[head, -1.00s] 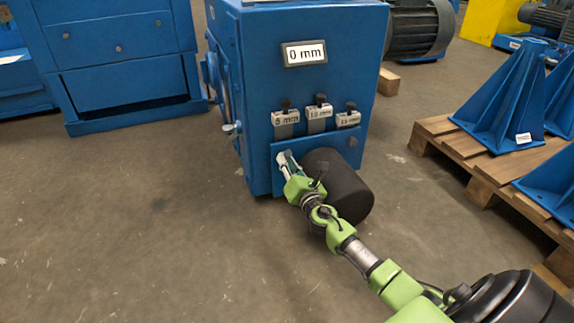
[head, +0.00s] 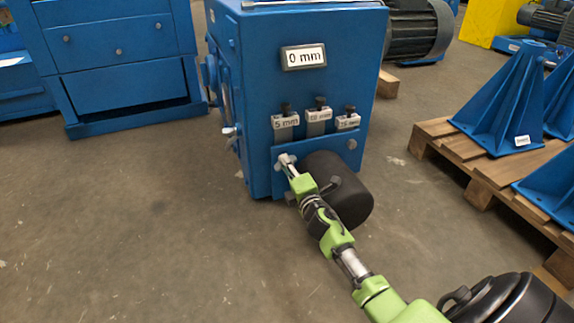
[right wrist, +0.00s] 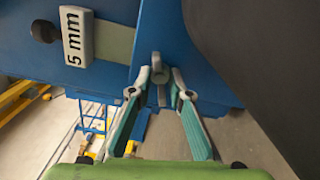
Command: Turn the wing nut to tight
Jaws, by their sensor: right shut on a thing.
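The grey wing nut (right wrist: 159,69) is on the lower front of the blue machine housing, left of the black round drum. In the head view it shows as a small pale grey piece (head: 284,160) at the fingertips. My right gripper (right wrist: 161,80) is shut on the wing nut, one teal-padded finger on each side of it. In the head view my right gripper (head: 287,166) reaches in from the lower right. My left gripper is not in view.
The black drum (head: 343,188) is close to the right of my gripper. Tabs labelled 5 mm (head: 286,124) and others stand above, under a 0 mm plate (head: 304,56). A pallet (head: 483,187) with blue stands is at the right. The floor at left is clear.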

